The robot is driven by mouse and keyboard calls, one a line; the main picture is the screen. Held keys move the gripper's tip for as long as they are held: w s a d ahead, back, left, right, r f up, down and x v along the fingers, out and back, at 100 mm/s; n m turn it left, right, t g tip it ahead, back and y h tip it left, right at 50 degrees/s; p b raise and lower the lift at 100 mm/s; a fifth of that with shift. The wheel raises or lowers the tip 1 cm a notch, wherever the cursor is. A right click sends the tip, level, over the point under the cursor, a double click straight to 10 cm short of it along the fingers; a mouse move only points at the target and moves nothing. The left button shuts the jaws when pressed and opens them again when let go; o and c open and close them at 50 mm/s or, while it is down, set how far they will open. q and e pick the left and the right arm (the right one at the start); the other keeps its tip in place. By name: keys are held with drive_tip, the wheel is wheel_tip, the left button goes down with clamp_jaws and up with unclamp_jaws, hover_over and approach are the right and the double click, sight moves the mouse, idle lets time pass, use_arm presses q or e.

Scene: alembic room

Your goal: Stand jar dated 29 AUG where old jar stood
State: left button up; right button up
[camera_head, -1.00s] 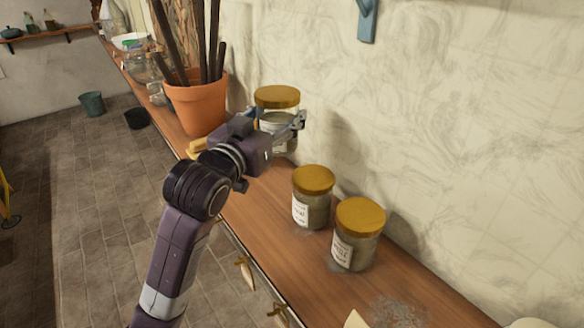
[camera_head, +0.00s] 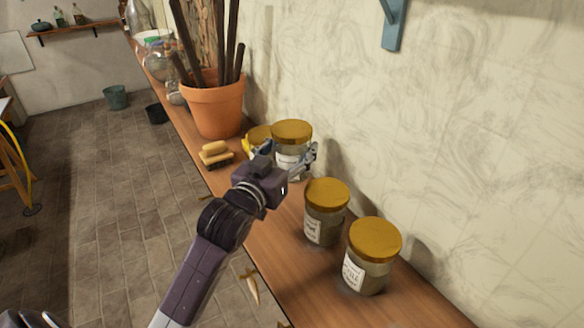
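Two similar jars stand upright nearer on the wooden counter: a middle jar (camera_head: 325,212) and a front jar (camera_head: 370,258). Their label text is too small to read.
A terracotta pot (camera_head: 213,105) with dark rods stands farther back, with a wooden brush (camera_head: 215,153) at the counter edge. Glassware (camera_head: 160,65) stands beyond. The wall borders the counter on the right, with a blue bracket (camera_head: 391,25) above.

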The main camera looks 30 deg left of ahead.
use_arm(q)
drive_tip(key=shift+f, duration=0.65)
wheel_tip(320, 180, down, 4)
drive_tip(key=shift+r, duration=0.2)
drive_tip(key=shift+f, duration=0.3)
drive_tip(key=shift+f, duration=0.1)
drive_tip(key=shift+s+f, duration=0.1)
drive_tip(key=shift+f, duration=0.4)
